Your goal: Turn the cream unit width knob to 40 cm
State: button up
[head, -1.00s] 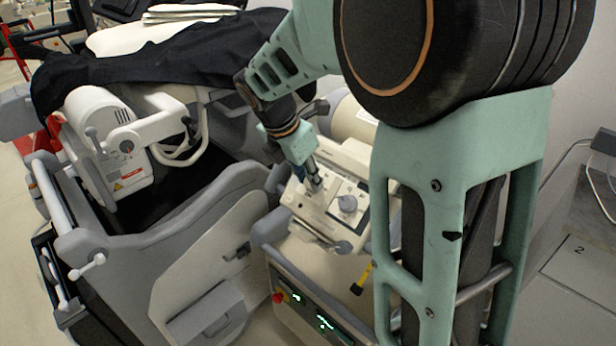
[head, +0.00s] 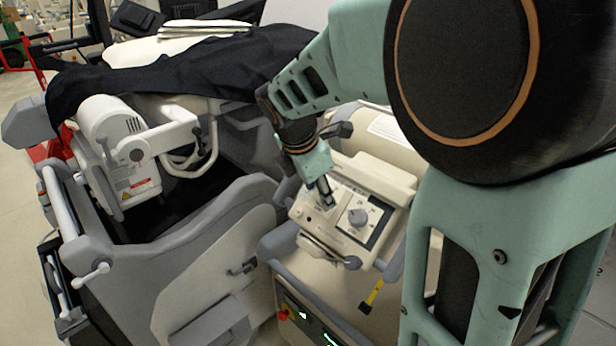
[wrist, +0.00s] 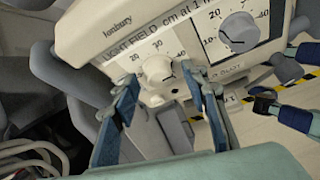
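The cream unit (head: 377,179) is a cream control box with a sloped front panel; its panel also shows in the wrist view (wrist: 90,35), printed with "LIGHT FIELD cm at 1 m". The cream width knob (wrist: 158,80) sits below a scale marked 20, 30 and 40. Its exact setting is hard to read. My gripper (wrist: 160,82) has its two blue fingers apart, one on each side of this knob, close to it; I cannot tell whether they touch. In the head view my gripper (head: 326,196) points down at the panel's left part and largely hides the knob.
A larger grey knob (wrist: 238,30) with its own scale is right of the cream knob; it also shows in the head view (head: 357,217). A grey-and-white cart (head: 180,270) with a black cover (head: 180,68) stands left. A yellow-black strip (wrist: 265,90) shows below the panel.

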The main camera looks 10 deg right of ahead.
jog(key=v, duration=0.7)
jog(key=shift+r, duration=0.25)
jog(key=shift+s+a, duration=0.1)
